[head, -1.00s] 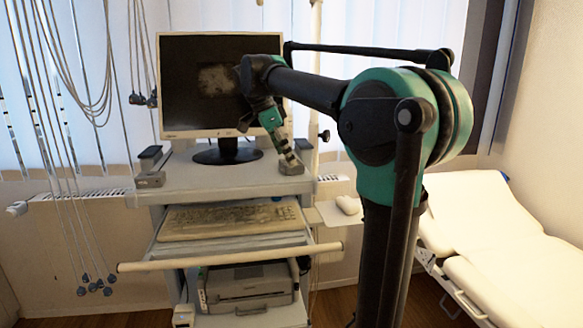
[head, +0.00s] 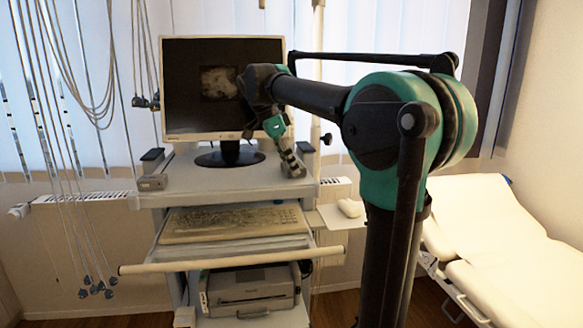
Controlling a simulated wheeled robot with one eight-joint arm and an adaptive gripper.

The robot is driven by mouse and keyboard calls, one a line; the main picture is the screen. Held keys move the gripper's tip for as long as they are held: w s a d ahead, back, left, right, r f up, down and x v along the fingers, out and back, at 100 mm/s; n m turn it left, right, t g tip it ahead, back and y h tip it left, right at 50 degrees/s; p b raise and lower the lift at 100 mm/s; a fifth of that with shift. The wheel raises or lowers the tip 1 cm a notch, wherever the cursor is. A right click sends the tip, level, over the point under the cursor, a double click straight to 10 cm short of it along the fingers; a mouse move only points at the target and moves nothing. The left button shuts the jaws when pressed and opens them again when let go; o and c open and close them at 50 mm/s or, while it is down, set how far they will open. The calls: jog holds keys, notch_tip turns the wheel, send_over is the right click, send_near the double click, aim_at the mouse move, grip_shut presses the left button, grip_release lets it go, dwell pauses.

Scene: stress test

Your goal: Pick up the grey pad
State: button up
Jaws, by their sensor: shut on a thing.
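My gripper (head: 288,157) reaches down at the right end of the cart's top shelf, in front of the monitor's right side. It is shut on a small grey pad (head: 294,170), which shows at the fingertips. The pad looks tilted. It is at or just above the shelf's right corner; I cannot tell whether it still touches the shelf. The fingers partly hide the pad.
The monitor (head: 222,88) stands close behind my gripper on the cart's top shelf (head: 215,182). A keyboard (head: 235,222) and a printer (head: 250,288) are below. A bed (head: 480,225) is at the right.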

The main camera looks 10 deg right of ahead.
jog(key=shift+r, duration=0.15)
notch_tip(320, 180, up, 20)
dwell(0.4)
